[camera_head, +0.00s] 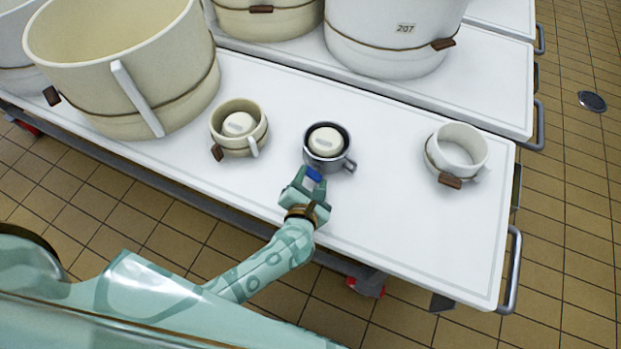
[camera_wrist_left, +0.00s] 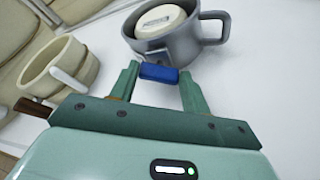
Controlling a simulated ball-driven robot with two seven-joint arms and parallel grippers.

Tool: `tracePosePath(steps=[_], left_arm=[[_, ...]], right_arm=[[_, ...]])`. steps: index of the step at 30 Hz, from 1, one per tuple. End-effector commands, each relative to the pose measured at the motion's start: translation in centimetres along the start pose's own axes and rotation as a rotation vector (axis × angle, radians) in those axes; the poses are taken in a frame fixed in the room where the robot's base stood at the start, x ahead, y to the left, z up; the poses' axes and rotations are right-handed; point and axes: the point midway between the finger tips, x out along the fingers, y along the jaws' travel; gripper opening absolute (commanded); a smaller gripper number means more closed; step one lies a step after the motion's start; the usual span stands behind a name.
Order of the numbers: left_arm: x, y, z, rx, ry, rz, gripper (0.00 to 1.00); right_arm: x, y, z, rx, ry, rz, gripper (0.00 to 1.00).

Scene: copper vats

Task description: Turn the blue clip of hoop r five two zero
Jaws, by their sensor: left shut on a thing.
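A small grey hoop (camera_head: 311,158) with a side handle stands on the white table, with a cream disc (camera_head: 326,141) inside it. Its blue clip (camera_head: 313,174) sticks out at the front. My left gripper (camera_head: 311,180) comes from the front and is shut on the blue clip. In the left wrist view the blue clip (camera_wrist_left: 159,73) lies between the two green fingertips, with the grey hoop (camera_wrist_left: 183,47) just beyond. I cannot read a number on the hoop. My right gripper is not in view.
A small cream hoop (camera_head: 231,142) with a brown clip stands to the left and a white one (camera_head: 461,148) to the right. Large vats (camera_head: 100,60) stand behind. The white table (camera_head: 385,215) is bare at the front right.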

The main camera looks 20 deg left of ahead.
Motion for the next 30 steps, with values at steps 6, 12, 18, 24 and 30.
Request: tracePosePath(steps=[6,12,18,24,30], left_arm=[[0.0,-0.2,-0.1,0.049,0.002,0.018,0.24],[0.0,-0.2,-0.1,0.058,0.002,0.022,0.24],[0.0,-0.2,-0.1,0.057,0.002,0.022,0.24],[0.0,-0.2,-0.1,0.057,0.001,0.022,0.69],[-0.1,-0.1,0.0,0.057,0.001,0.023,0.69]], right_arm=[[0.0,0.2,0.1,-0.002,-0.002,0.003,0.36],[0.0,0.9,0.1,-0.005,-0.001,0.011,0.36],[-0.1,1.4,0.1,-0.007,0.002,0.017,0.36],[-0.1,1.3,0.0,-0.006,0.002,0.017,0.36],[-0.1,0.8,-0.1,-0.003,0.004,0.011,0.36]])
